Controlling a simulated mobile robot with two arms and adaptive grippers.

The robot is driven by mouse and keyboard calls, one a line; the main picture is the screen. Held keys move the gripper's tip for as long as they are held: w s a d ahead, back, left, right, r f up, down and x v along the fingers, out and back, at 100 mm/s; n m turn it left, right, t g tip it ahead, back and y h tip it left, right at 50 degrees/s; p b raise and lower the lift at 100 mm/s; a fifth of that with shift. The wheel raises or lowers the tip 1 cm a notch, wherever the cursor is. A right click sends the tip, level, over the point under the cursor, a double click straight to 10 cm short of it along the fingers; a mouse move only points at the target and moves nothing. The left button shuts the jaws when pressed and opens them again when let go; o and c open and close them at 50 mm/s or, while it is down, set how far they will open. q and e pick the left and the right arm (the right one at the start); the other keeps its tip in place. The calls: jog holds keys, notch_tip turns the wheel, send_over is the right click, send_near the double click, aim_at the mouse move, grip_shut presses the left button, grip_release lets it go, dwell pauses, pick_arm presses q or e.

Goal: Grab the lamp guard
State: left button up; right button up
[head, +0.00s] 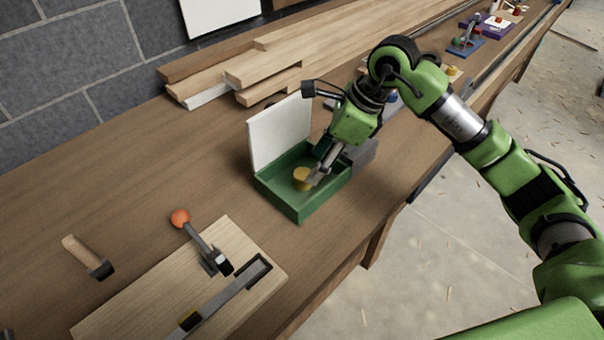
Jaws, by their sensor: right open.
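I cannot make out anything that is clearly a lamp guard. A green open box (300,215) with a raised white lid (280,134) stands on the workbench. A small yellow round piece (301,174) is inside the box. My right gripper (318,172) reaches down into the box with its fingertips right beside the yellow piece. It is open. I cannot tell whether a finger touches the piece, and the gripper hides part of the box's inside. My left gripper is out of view.
A wooden board (150,300) with an orange-knobbed lever (181,219) lies in front, with a wooden-handled tool (88,257) to its left. Planks (290,60) are stacked along the wall. A blue fixture (467,46) stands farther back. Bare bench lies left of the box.

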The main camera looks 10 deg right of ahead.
aim_at(303, 173)
jog(key=shift+w+a+f, duration=0.15)
jog(key=shift+a+f, duration=0.2)
jog(key=shift+f, duration=0.1)
jog(key=shift+a+f, duration=0.15)
jog(key=p+x, duration=0.1)
jog(key=x, duration=0.1)
jog(key=p+x, duration=0.1)
jog(key=x, duration=0.1)
jog(key=shift+w+a, duration=0.15)
jog(key=shift+w, duration=0.25)
jog(key=shift+w+a+f, duration=0.1)
jog(key=shift+a+f, duration=0.05)
jog(key=shift+f, duration=0.3)
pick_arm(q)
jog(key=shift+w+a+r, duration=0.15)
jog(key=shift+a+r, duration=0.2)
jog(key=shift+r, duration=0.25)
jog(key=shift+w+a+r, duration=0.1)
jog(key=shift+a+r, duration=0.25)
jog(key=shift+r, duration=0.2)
pick_arm(e)
jog(key=c, duration=1)
